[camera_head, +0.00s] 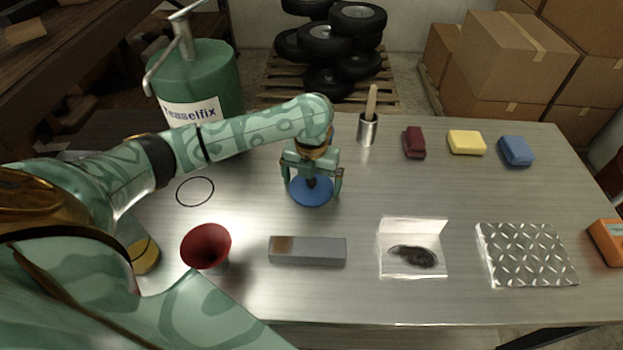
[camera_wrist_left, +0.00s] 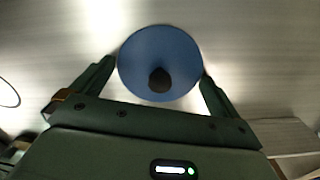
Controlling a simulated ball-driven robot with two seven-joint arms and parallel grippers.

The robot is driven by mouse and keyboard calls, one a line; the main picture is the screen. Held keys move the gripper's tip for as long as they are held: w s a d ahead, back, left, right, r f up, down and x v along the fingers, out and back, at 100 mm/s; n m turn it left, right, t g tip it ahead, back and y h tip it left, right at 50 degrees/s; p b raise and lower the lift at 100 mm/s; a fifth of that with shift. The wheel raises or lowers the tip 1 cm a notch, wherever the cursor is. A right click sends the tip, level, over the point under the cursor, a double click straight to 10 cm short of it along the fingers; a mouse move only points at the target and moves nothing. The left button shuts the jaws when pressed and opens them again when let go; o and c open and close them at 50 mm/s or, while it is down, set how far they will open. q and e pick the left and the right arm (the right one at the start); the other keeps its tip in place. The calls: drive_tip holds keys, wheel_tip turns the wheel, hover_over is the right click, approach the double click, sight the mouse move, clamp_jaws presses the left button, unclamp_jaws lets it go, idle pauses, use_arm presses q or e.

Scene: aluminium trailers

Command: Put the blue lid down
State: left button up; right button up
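The blue lid (camera_head: 306,196) is a round disc with a dark knob at its middle. It is over the metal table (camera_head: 380,302), behind the grey block. My left gripper (camera_head: 312,190) comes down over it with one finger at each side of the rim. In the left wrist view the lid (camera_wrist_left: 160,48) fills the space between the fingers (camera_wrist_left: 158,70), and both tips appear to touch its edge. I cannot tell whether the lid's underside touches the table. My right gripper is in neither view.
Around the lid are a black ring (camera_head: 195,191), a red funnel (camera_head: 206,246), a grey block (camera_head: 307,251) and a metal cup (camera_head: 367,130). A clear bag (camera_head: 411,250) and tread plate (camera_head: 525,254) lie right. A green pump container (camera_head: 197,82) stands back left. Bare table lies right of the lid.

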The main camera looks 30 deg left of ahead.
use_arm(q)
wheel_tip(320, 180, up, 12)
drive_tip(key=p, duration=0.5)
drive_tip(key=shift+r, duration=0.15)
